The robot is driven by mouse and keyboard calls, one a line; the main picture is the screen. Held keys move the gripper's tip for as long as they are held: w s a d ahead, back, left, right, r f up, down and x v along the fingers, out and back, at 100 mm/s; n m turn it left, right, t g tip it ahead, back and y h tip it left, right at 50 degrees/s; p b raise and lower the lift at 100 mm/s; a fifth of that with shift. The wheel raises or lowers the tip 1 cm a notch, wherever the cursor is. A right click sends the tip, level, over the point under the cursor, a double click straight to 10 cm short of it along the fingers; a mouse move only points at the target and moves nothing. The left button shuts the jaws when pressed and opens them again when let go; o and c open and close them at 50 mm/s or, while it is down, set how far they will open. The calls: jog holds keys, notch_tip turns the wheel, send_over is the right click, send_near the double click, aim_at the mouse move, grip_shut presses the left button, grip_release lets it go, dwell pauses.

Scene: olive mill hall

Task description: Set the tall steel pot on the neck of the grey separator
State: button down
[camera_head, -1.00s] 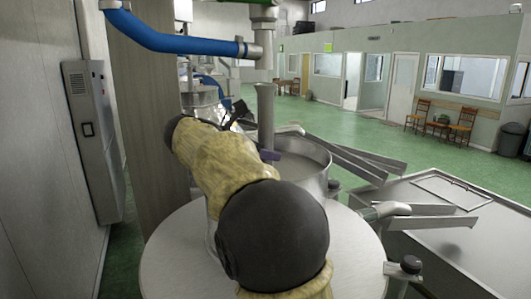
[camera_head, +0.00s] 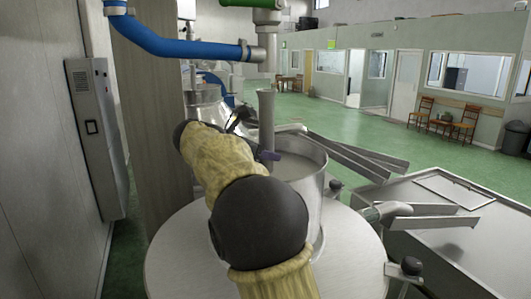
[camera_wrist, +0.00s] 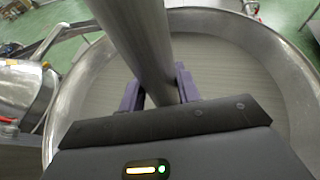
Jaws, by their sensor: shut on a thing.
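The tall steel pot (camera_head: 266,122) is a slim, upright grey cylinder with a slightly wider top. My gripper (camera_head: 266,154) is shut on its lower part; in the wrist view the purple fingers (camera_wrist: 159,84) stand on either side of the pot (camera_wrist: 140,45). In both views the pot overlaps a wide, open round steel vessel (camera_head: 318,182), also seen in the wrist view (camera_wrist: 292,60). Its grey inside shows; the pot's lower end is hidden by my gripper. I cannot tell for sure which machine is the grey separator, and no neck is clearly visible.
A blue pipe (camera_head: 178,45) and a green-and-steel pipe (camera_head: 267,40) hang close above the pot. A round grey top (camera_head: 175,262) is in front. Steel chutes (camera_head: 350,150) and a large steel tank (camera_head: 450,240) stand at right. A wall cabinet (camera_head: 97,140) is at left.

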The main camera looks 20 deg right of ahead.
jog(key=shift+f+b, duration=0.35)
jog(key=shift+f, duration=0.05)
dwell(0.9)
jog(key=c, duration=0.9)
grip_release()
jog(key=shift+f, duration=0.25)
jog(key=b+v, duration=0.3)
jog(key=v, duration=1.4)
jog(key=shift+s+a+r, duration=0.15)
jog(key=shift+s+r, duration=0.05)
